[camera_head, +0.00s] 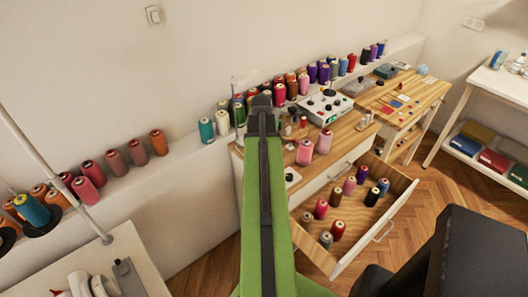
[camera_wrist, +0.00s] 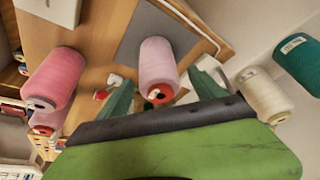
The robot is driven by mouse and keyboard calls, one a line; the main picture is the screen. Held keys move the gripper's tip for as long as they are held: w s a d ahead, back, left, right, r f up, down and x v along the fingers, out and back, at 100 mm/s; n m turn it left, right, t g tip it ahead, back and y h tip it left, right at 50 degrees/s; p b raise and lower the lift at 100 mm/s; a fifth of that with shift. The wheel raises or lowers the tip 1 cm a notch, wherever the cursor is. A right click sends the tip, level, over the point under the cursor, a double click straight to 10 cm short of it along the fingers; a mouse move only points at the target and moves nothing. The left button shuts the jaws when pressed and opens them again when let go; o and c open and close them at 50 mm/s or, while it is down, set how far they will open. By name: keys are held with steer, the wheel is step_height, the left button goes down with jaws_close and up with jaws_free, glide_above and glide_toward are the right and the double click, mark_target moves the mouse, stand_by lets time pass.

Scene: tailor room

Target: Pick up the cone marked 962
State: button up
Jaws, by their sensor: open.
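No number 962 can be read in either view, so I cannot tell which cone is marked so. In the wrist view a pale pink cone (camera_wrist: 158,62) with a red end lies between the two green fingers of my open gripper (camera_wrist: 163,80); I cannot tell whether they touch it. A cream cone (camera_wrist: 265,95) and a teal cone (camera_wrist: 300,62) to the right bear small labels, too blurred to read. In the head view my gripper (camera_head: 262,102) is at the far end of my green arm, by the wall ledge; its fingers are hidden there.
Rows of coloured cones (camera_head: 322,72) stand on the wall ledge (camera_head: 190,148). An open drawer (camera_head: 350,222) holds several cones. Two pink cones (camera_head: 305,152) and a grey device (camera_head: 325,106) stand on the wooden cabinet top. Larger pink cones (camera_wrist: 55,75) show left in the wrist view.

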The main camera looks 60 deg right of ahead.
steer(key=b+x, duration=0.5)
steer(key=shift+s+f, duration=0.1)
steer(key=shift+f, duration=0.05)
steer(key=shift+r, duration=0.2)
jaws_close()
step_height(320, 180, up, 10)
steer(key=p, duration=1)
